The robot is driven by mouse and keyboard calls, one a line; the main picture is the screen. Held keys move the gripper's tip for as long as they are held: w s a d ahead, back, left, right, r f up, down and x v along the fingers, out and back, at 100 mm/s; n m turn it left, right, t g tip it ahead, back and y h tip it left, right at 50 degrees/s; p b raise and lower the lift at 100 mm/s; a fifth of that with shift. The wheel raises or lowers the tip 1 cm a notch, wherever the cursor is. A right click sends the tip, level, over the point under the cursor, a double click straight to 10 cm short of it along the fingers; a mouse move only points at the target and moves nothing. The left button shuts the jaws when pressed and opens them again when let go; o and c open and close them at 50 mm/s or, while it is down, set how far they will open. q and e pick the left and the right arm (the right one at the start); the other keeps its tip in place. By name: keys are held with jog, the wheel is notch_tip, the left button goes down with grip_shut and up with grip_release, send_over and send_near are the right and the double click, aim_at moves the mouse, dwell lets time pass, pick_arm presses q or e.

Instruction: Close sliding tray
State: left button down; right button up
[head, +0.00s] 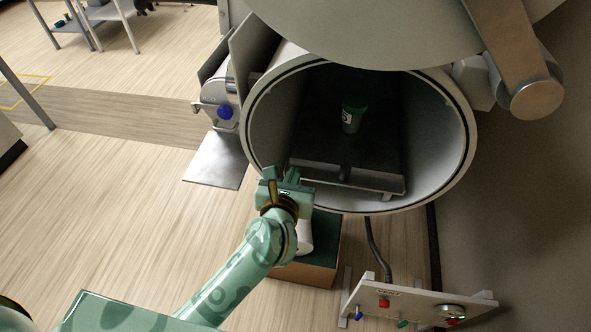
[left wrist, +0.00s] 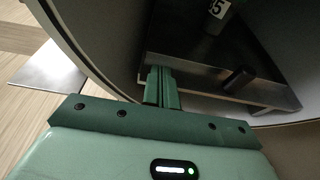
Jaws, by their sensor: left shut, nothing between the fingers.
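The sliding tray (head: 375,181) lies inside the round port chamber, with its metal front edge near the mouth. The tray's front also shows in the left wrist view (left wrist: 272,93), with a dark knob (left wrist: 238,79) on it. A dark container with a green lid (head: 354,103) stands upright on the tray; its label shows partly in the left wrist view. My left gripper (head: 284,174) is shut and empty at the lower left of the port mouth. Its fingers (left wrist: 161,84) point at the left end of the tray's front; I cannot tell whether they touch. My right gripper is out of view.
The port's round rim (head: 468,150) surrounds the tray closely. A large round door (head: 370,30) hangs above the opening. A control panel (head: 415,303) with buttons stands below right, and a box (head: 318,262) sits below the port. The floor at left is mostly clear.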

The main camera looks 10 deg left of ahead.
pick_arm(q)
jog(key=shift+w, duration=1.2)
